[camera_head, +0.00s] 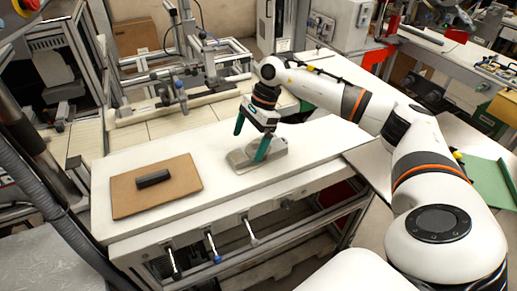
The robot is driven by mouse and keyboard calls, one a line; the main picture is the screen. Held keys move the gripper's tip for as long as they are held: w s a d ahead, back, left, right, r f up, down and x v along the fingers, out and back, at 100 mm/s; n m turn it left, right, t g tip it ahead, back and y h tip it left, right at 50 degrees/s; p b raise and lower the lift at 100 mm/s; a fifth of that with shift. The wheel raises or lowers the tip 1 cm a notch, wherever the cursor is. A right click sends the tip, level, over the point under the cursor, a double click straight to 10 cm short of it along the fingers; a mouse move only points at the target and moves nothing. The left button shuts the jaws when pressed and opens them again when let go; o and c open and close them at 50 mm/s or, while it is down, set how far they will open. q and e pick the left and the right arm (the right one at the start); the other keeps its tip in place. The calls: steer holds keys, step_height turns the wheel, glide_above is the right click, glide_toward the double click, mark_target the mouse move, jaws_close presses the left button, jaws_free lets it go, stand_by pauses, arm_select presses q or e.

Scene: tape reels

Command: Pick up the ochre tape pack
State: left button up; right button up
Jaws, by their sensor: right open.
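My right gripper (250,145) has two green fingers, spread apart with nothing seen between them. It is tilted over a low grey-beige object (243,160) on the white table (215,150). One finger overlaps this object in the picture; I cannot tell whether they touch. I cannot make out a clearly ochre tape pack. A flat brown board (130,195) lies on the left of the table, and a small black block (153,179) rests on it. My left gripper is out of view.
The table between the board and the grey-beige object is clear. A metal frame rig (182,75) stands behind the table. A green panel (488,180) lies at the right. Clamp handles (213,247) stick out below the table's front edge.

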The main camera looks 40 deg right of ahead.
mark_target(243, 153)
steer(key=p+x, duration=0.1)
steer(key=x, duration=0.2)
steer(key=shift+a+f+p, duration=0.1)
steer(key=shift+f+p, duration=0.25)
steer(key=shift+w+a+f, duration=0.15)
steer(key=shift+f, duration=0.4)
steer(key=c, duration=1.1)
